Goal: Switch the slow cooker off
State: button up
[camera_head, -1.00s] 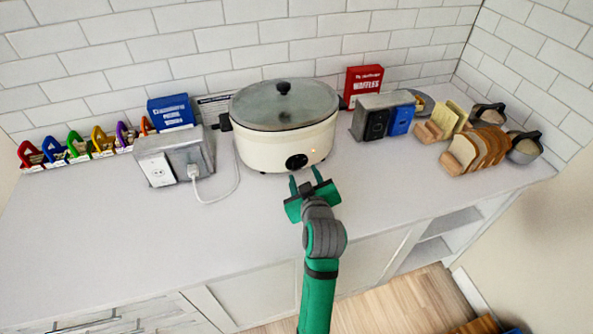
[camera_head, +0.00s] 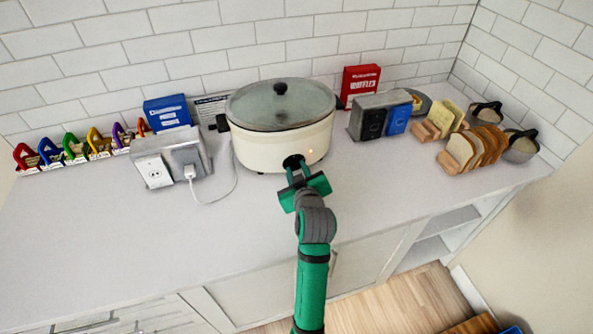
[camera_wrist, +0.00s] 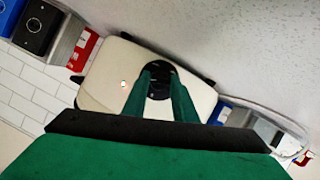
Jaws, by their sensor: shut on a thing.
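The slow cooker (camera_head: 270,147) is a cream oval pot with a glass lid and black knob, standing on the counter against the back wall. Its round black dial (camera_wrist: 158,72) is on the front. A small orange light glows on the body right of the dial in the head view. My green gripper (camera_head: 296,170) is at the cooker's front. In the wrist view its two fingers (camera_wrist: 160,90) are on either side of the dial, shut on it. The dial's markings are too small to read, and the fingers partly hide it.
A grey outlet box (camera_head: 172,158) with the white plug and cord stands left of the cooker. A second grey box (camera_head: 378,116), a red box (camera_head: 360,82) and a bread rack (camera_head: 470,150) are to the right. The front counter is clear.

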jog(key=shift+f, duration=0.1)
jog(key=n, duration=0.1)
jog(key=n+t+h, duration=0.1)
jog(key=n, duration=0.1)
jog(key=shift+s+a+f+h, duration=0.1)
jog(key=shift+a+h, duration=0.05)
jog(key=shift+h, duration=0.15)
jog(key=shift+f+n+t+h, duration=0.1)
jog(key=shift+n+t+h, duration=0.4)
jog(key=shift+n, duration=0.7)
jog(key=o, duration=1)
jog(key=shift+o, duration=0.2)
jog(key=v, duration=1)
jog(key=shift+s+a, duration=0.15)
jog(key=shift+s, duration=0.25)
